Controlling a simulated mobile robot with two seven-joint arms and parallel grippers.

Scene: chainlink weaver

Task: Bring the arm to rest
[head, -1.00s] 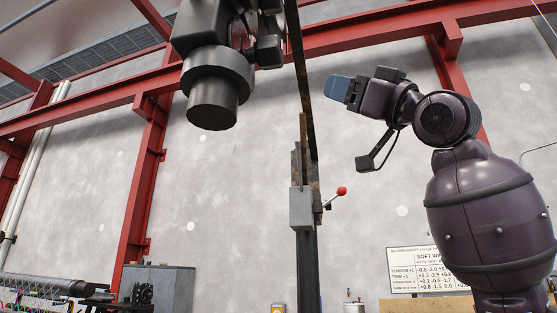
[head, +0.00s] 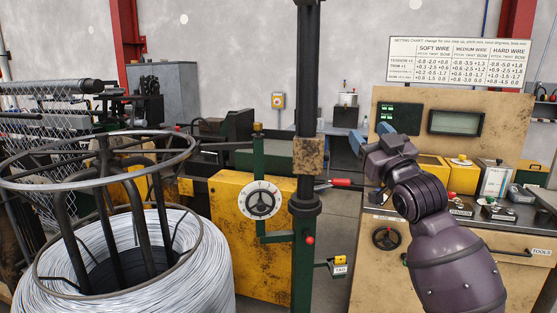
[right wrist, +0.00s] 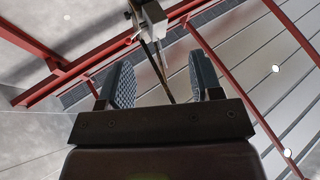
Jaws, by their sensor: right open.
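My right arm, dark purple, comes up from the lower right in the head view. Its gripper (head: 358,140) is raised in front of the control cabinet, with its tips small and partly hidden by the wrist. In the right wrist view the two grey ribbed fingers of my right gripper (right wrist: 162,78) stand wide apart, with nothing between them. Beyond them are the ceiling beams and a blurred grey fitting (right wrist: 152,14). My left gripper is in neither current view.
A wire coil (head: 190,285) on a reel stand fills the left foreground. A yellow machine (head: 228,235) and dark post (head: 307,100) stand in the middle. A control cabinet (head: 425,262) with setting chart (head: 459,64) is behind my right arm. Chain-link mesh (head: 40,125) is at left.

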